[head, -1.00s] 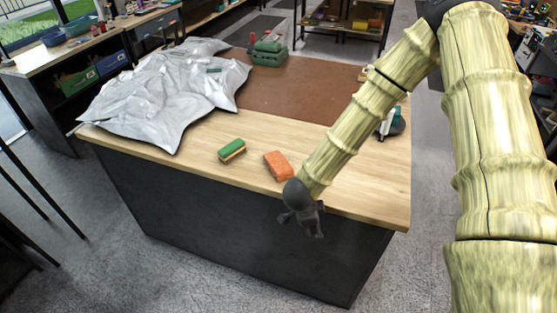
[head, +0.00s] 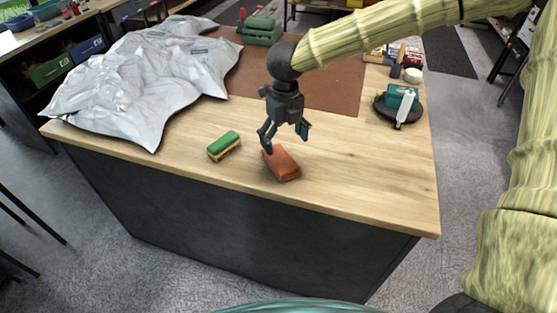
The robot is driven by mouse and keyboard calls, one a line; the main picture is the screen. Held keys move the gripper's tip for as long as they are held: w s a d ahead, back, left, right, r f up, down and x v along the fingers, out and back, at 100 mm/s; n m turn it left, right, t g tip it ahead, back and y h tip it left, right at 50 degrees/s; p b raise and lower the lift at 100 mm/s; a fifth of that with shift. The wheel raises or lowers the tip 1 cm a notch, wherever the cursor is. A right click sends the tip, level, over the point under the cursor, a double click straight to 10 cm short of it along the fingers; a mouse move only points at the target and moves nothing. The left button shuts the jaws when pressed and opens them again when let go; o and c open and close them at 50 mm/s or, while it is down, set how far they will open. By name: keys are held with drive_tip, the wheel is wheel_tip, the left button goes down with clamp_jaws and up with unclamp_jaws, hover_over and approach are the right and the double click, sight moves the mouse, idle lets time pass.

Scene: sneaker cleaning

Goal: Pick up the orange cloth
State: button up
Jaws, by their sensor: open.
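The orange cloth (head: 283,166) is a folded, block-shaped piece lying near the front edge of the wooden table top. It looks darker now, perhaps shaded by my arm. My gripper (head: 285,140) points down with its fingers apart and nothing between them. It is just above or behind the cloth's back edge in the head view. The left fingertip overlaps the cloth's back left corner in the picture; I cannot tell whether it touches.
A crumpled silver sheet (head: 150,75) covers the table's left side. A green toolbox (head: 262,30) stands at the back on a brown mat (head: 335,88). A dark round tray (head: 412,112) with a teal item is at right.

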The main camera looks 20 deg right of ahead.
hover_over(285, 164)
drive_tip(key=f, duration=0.2)
drive_tip(key=f+p, duration=0.1)
drive_tip(key=f, duration=0.1)
drive_tip(key=shift+d+f, duration=0.1)
drive_tip(key=shift+d, duration=0.15)
drive_tip(key=shift+s+a+f+p, duration=0.15)
drive_tip(key=shift+f+p, duration=0.2)
drive_tip(key=shift+f, duration=0.7)
drive_tip(key=shift+w+f+p, duration=0.2)
drive_tip(key=shift+f+p, duration=0.4)
drive_tip(key=shift+f, duration=1.4)
drive_tip(key=c, duration=1.2)
drive_tip(key=shift+r, duration=0.1)
